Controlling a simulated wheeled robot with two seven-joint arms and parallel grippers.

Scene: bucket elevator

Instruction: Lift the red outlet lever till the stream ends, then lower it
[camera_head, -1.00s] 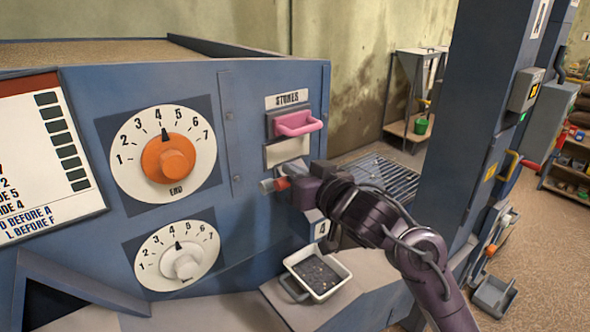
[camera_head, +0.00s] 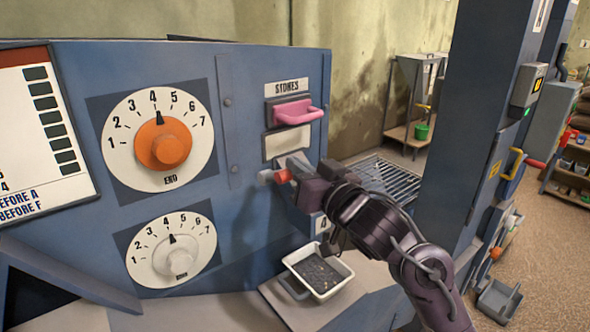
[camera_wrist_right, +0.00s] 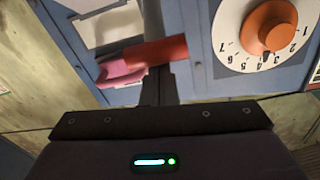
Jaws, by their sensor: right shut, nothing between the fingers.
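The red outlet lever (camera_head: 284,176) sticks out of the blue machine front below the pink handle, with a pale rounded end at its left. My right gripper (camera_head: 298,168) is at the lever, its fingers shut with nothing between them. In the right wrist view the red lever (camera_wrist_right: 158,51) lies crosswise at the dark fingers (camera_wrist_right: 168,82); I cannot tell whether they touch it. A pale pan (camera_head: 320,293) with dark, speckled material stands below my right gripper. The outlet is hidden behind my gripper, and I see no clear stream. My left gripper is not in view.
The pink handle (camera_head: 296,112) under the STONES label is just above the lever. An orange dial (camera_head: 163,142) and a white dial (camera_head: 173,256) are to the left. A blue column (camera_head: 470,130) stands to the right of my arm, with a metal grating (camera_head: 385,178) behind.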

